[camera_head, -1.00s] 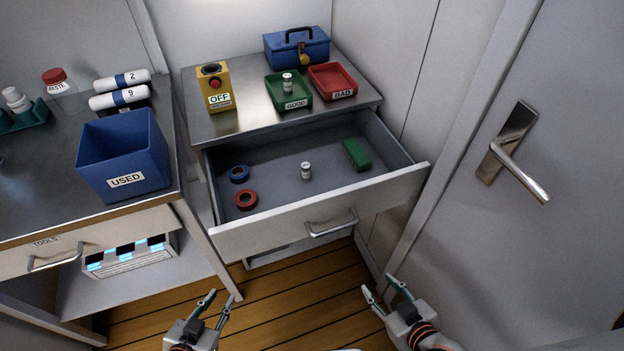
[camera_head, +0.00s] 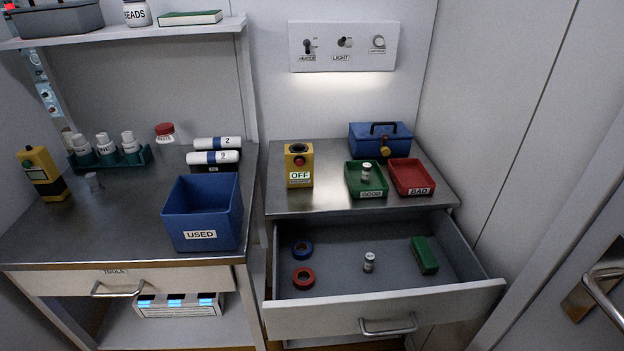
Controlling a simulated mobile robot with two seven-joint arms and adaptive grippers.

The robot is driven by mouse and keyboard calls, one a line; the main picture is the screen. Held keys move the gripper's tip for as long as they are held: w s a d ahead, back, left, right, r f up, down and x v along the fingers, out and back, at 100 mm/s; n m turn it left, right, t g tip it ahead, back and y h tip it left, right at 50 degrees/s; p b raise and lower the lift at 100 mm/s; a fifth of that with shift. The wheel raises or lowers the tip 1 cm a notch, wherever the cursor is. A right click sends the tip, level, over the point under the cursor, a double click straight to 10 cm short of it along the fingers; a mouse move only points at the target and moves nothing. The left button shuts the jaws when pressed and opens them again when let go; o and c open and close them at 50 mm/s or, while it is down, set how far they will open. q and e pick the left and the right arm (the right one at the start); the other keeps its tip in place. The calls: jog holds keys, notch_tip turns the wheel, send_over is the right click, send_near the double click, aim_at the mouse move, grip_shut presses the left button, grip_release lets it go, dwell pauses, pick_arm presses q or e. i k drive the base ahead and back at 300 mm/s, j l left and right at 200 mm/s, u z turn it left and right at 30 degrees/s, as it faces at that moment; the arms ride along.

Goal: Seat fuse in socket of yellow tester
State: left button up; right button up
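The yellow tester (camera_head: 299,167) stands upright on the metal top of the drawer cabinet, with a dark round socket on top, a red button and an OFF label. One small white fuse (camera_head: 366,173) stands in the green GOOD tray (camera_head: 353,191). Another small white fuse (camera_head: 369,262) stands in the open drawer (camera_head: 336,275). Whether the socket holds anything is too small to tell. Neither of my grippers is in view now.
A red BAD tray (camera_head: 411,176) and a locked blue box (camera_head: 380,139) stand near the GOOD tray. Tape rolls and a green block (camera_head: 424,255) lie in the drawer, which juts out. A blue USED bin (camera_head: 202,212) stands on the left bench. A door handle (camera_head: 604,290) is at right.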

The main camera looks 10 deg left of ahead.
aim_at(296, 177)
jog(key=i+j+u, duration=0.1)
jog(key=j+u, duration=0.25)
jog(key=j, duration=0.55)
jog(key=k+j+u, duration=0.15)
jog(key=u, duration=0.15)
jog(key=k+j+u, duration=0.1)
jog(key=j+u, duration=0.2)
jog(key=i+l+z, duration=0.15)
jog(key=z, duration=0.15)
jog(key=i+l+z, duration=0.25)
jog(key=k+j, duration=0.05)
jog(key=k, duration=0.05)
